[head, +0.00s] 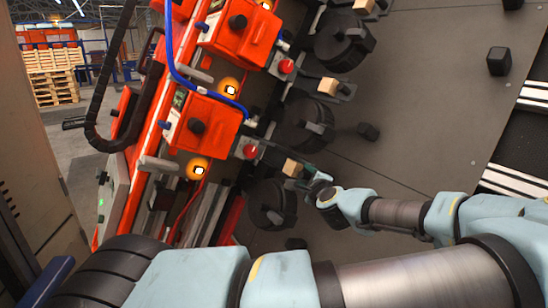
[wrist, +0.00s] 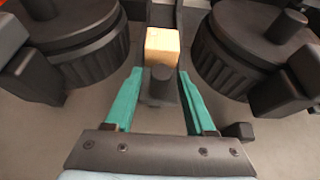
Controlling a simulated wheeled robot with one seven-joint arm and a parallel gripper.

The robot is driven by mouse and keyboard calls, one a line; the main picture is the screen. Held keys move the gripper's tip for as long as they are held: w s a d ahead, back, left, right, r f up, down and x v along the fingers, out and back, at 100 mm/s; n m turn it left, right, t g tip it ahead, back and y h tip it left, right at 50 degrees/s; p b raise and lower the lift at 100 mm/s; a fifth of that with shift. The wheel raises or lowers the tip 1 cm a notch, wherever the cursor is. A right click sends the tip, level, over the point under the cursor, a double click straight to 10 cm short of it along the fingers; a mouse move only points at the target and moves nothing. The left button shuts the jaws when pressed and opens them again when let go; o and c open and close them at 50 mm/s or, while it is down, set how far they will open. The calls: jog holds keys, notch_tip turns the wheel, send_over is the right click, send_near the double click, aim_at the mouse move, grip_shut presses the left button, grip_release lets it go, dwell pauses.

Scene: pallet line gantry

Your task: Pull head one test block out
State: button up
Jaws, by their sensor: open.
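A pale wooden block (head: 292,168) sits on a dark bracket beside the lower orange head unit in the head view. It also shows in the wrist view (wrist: 162,42), straight ahead of the fingers. A dark knob (wrist: 161,84) stands on the near side of this block. My gripper (head: 308,180) is just right of the block in the head view. In the wrist view its green fingers (wrist: 159,74) are apart, on either side of the knob, with tips just short of the block. Nothing is held. Two similar blocks (head: 328,86) (head: 363,5) sit further up the row.
Ribbed black round housings (wrist: 85,40) (wrist: 255,45) flank the gripper closely. Orange units (head: 205,124) with red buttons (head: 250,151) line the left. Dark cubes (head: 499,61) (head: 368,131) stand out from the grey plate (head: 430,110). Pallets (head: 52,75) are far back.

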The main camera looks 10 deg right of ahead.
jog(key=p+v, duration=0.2)
jog(key=v, duration=0.7)
jog(key=shift+p, duration=0.4)
dwell(0.4)
jog(key=s+r+p, duration=0.1)
jog(key=p, duration=0.1)
jog(key=s+a+p, duration=0.1)
jog(key=shift+s+r+p, duration=0.25)
jog(key=shift+r+p, duration=0.1)
jog(key=shift+p, duration=0.05)
jog(key=shift+s+r+p, duration=0.1)
jog(key=shift+s+p, duration=0.2)
jog(key=shift+p, duration=0.9)
